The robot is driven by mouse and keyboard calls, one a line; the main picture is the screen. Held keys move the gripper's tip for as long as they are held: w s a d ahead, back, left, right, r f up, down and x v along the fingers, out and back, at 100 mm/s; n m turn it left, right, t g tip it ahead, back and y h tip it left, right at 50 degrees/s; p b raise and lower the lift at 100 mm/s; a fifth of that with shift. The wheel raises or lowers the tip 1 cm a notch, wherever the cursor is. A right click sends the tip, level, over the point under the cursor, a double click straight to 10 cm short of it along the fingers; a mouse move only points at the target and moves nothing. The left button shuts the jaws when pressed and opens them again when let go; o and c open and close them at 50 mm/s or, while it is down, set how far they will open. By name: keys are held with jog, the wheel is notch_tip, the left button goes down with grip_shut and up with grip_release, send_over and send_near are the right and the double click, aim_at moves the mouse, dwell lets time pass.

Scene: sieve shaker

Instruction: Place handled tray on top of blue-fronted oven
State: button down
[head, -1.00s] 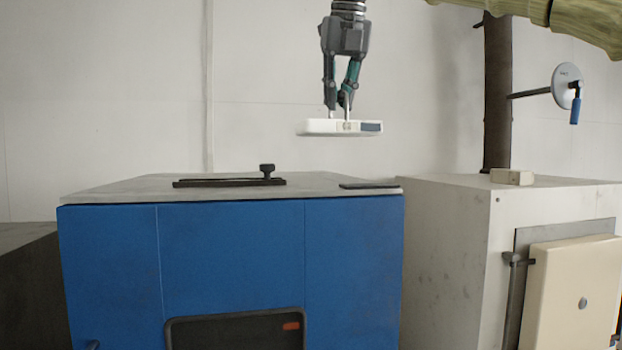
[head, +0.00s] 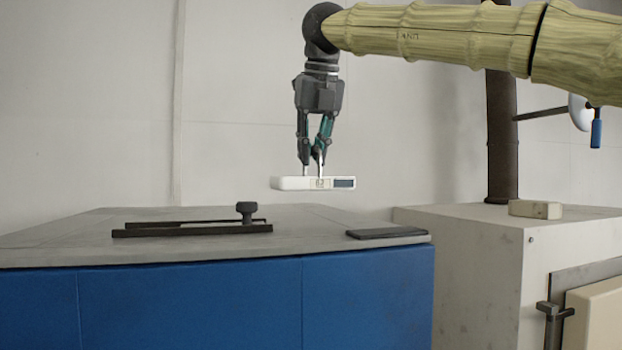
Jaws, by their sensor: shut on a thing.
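My gripper (head: 312,168) points straight down and is shut on the handled tray (head: 290,183), a flat white piece with a dark blue-grey panel at its right end. The tray hangs level in the air, with its handle hard to make out between the fingers. It appears above the back part of the blue-fronted oven (head: 200,302), with a gap between it and the grey oven top (head: 310,232). I cannot tell its exact depth over the top.
A black frame with a knob (head: 190,228) lies on the oven top at left-centre. A thin dark slab (head: 387,233) lies near its right edge. Bare top shows between them. To the right stands a pale cabinet (head: 460,250) with a small beige block (head: 535,209) and a brown pipe (head: 502,140).

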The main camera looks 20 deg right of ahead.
aim_at(312, 178)
jog(key=shift+x, duration=1)
jog(key=shift+s+f+p, duration=0.2)
jog(key=shift+f+p, duration=0.05)
jog(key=shift+f, duration=0.5)
jog(key=shift+s+f+p, duration=0.2)
jog(key=shift+f+p, duration=0.05)
jog(key=shift+f, duration=0.5)
jog(key=shift+w+d+f, duration=0.1)
jog(key=shift+w+f, duration=0.15)
jog(key=shift+f, duration=0.1)
jog(key=shift+s, duration=0.2)
jog(key=c, duration=1.4)
grip_release()
jog(key=shift+w+f, duration=0.1)
jog(key=b+v, duration=0.2)
jog(key=v, duration=1)
jog(key=shift+r, duration=0.25)
